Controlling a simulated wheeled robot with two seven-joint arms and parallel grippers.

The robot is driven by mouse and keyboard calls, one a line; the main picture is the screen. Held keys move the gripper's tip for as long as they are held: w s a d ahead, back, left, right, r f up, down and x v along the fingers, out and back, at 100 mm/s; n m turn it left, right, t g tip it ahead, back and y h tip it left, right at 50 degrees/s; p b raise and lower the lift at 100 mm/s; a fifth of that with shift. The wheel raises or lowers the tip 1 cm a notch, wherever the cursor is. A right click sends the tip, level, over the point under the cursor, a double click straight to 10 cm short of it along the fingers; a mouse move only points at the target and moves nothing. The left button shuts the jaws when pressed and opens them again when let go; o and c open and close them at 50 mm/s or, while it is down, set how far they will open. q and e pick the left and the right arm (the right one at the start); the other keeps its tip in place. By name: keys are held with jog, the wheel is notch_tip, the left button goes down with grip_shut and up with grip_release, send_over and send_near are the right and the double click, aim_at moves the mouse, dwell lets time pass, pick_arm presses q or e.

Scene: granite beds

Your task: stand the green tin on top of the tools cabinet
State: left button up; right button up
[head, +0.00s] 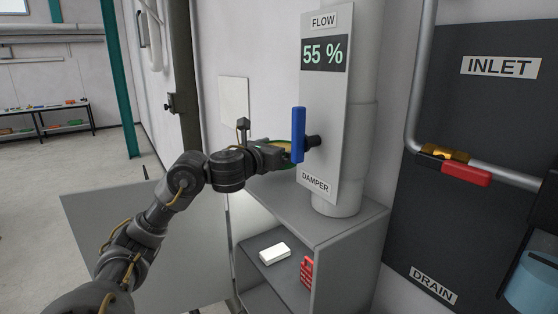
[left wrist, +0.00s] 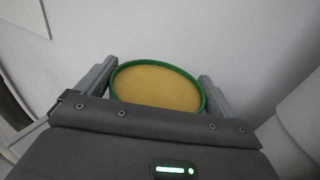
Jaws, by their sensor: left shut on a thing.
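The green tin (left wrist: 157,86) is round, with a green rim and a tan-yellow face. My left gripper (left wrist: 156,80) is shut on it, one finger on each side. In the head view the tin (head: 281,146) is mostly hidden by my left gripper (head: 272,153) and a blue handle. It is near the wall, above the grey cabinet (head: 318,222), which I take to be the tools cabinet; I see no label on it. I cannot tell whether the tin touches the cabinet top. My right gripper is not in view.
A blue damper handle (head: 298,135) on the flow panel (head: 328,90) and a grey pipe (head: 349,150) stand close to the tin. The cabinet is open below, with a white box (head: 274,253) and a red item (head: 306,272) inside. The front of its top is clear.

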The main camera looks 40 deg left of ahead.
pick_arm(q)
notch_tip(320, 180, down, 3)
jog(key=shift+w+d+r, duration=0.1)
jog(key=shift+r, duration=0.05)
jog(key=shift+f, duration=0.45)
jog(key=shift+a, duration=0.2)
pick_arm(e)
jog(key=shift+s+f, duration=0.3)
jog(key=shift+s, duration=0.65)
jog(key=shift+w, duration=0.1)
